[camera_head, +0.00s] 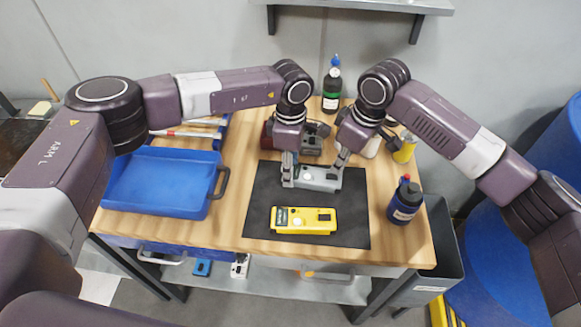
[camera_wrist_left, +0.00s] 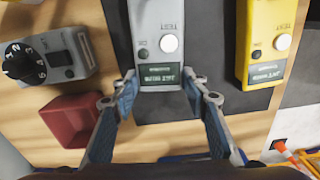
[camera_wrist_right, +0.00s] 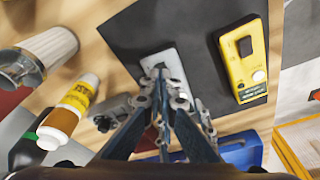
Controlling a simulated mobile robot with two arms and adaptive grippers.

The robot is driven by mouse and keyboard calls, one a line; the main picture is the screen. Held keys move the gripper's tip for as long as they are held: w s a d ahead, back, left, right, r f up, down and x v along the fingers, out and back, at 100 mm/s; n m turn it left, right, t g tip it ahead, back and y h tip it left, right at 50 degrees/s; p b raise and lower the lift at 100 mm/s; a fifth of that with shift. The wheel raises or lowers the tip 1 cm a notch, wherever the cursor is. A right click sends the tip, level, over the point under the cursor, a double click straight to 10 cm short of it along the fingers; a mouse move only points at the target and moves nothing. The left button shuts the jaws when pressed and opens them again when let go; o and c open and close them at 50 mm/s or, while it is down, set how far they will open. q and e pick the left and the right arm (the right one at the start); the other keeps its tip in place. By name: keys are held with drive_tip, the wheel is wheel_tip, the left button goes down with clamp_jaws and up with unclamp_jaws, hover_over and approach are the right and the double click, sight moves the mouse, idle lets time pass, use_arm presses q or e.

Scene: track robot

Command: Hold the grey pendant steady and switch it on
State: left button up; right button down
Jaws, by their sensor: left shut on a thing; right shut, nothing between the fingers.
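The grey pendant (camera_head: 318,179) lies on the dark mat (camera_head: 262,215) on the workbench. In the left wrist view the grey pendant (camera_wrist_left: 158,45) shows a white round button, a small dark button and a lit green display with text. My left gripper (camera_head: 288,178) is shut on the pendant's display end, one finger on each side (camera_wrist_left: 163,85). My right gripper (camera_head: 340,163) is shut and empty, its fingertips over the other end of the pendant. In the right wrist view the right gripper (camera_wrist_right: 160,75) covers much of the pendant (camera_wrist_right: 163,60); whether it touches cannot be told.
A yellow pendant (camera_head: 304,220) lies nearer on the mat. A blue tray (camera_head: 160,183) stands at left, and a dark blue bottle (camera_head: 405,202) at right. Behind are a green-labelled bottle (camera_head: 331,88), a yellow bottle (camera_head: 405,148) and a grey device with a dial (camera_wrist_left: 50,58).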

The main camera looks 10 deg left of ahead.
sight(338, 179)
drive_tip(key=shift+f, duration=0.2)
drive_tip(key=shift+f, duration=0.75)
use_arm(q)
drive_tip(key=shift+s+d+r, duration=0.1)
drive_tip(key=shift+d+r, duration=0.05)
drive_tip(key=shift+d, duration=0.1)
use_arm(e)
drive_tip(key=shift+s+d+f, duration=0.2)
drive_tip(key=shift+d+f, duration=0.05)
drive_tip(key=shift+f, duration=0.45)
use_arm(q)
drive_tip(key=shift+d, duration=0.15)
use_arm(e)
drive_tip(key=shift+d+f, duration=0.15)
drive_tip(key=shift+f, duration=0.05)
use_arm(q)
drive_tip(key=shift+r, duration=0.1)
drive_tip(key=shift+a+f, duration=0.2)
drive_tip(key=shift+a, duration=0.15)
use_arm(e)
drive_tip(key=shift+w+a+r, duration=0.1)
drive_tip(key=shift+a+r, duration=0.1)
drive_tip(key=shift+r, duration=1.45)
drive_tip(key=shift+w+a+r, duration=0.1)
drive_tip(key=shift+a+r, duration=0.1)
drive_tip(key=shift+r, duration=1.45)
use_arm(q)
drive_tip(key=o, duration=1.6)
drive_tip(key=shift+o, duration=0.2)
